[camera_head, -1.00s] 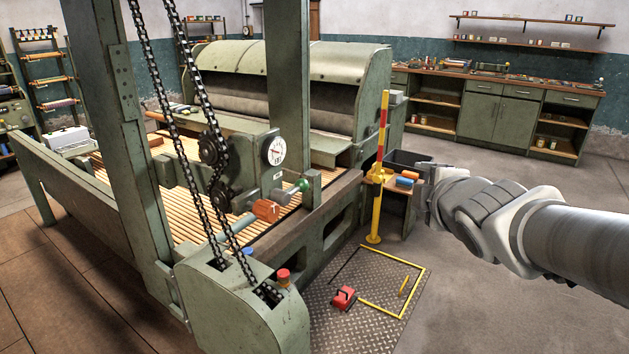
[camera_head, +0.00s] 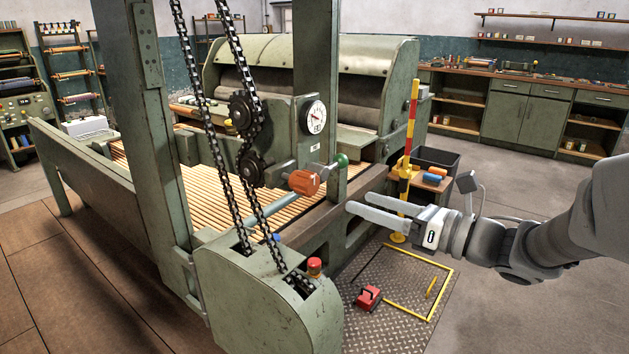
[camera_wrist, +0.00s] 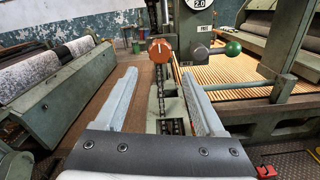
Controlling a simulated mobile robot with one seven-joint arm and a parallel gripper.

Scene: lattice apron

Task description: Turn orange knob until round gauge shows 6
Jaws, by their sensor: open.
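The orange knob (camera_head: 304,182) sits on the side of the green machine, below the round gauge. In the wrist view the orange knob (camera_wrist: 161,50) shows ahead, beyond and between the fingers, with a pale mark on its face. The round gauge (camera_head: 314,117) has a white face with a needle, too small to read. In the wrist view the gauge (camera_wrist: 199,4) is cut off by the top edge; its lower window seems to read 2.0. My gripper (camera_head: 348,200) is open and empty, right of the knob and apart from it, its two fingers pointing left.
A green-ended lever (camera_head: 341,160) stands just right of the knob. A blue-grey bar (camera_head: 265,213) runs below it. Chains (camera_head: 222,130) hang at left. A red button (camera_head: 314,265) tops the front housing.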

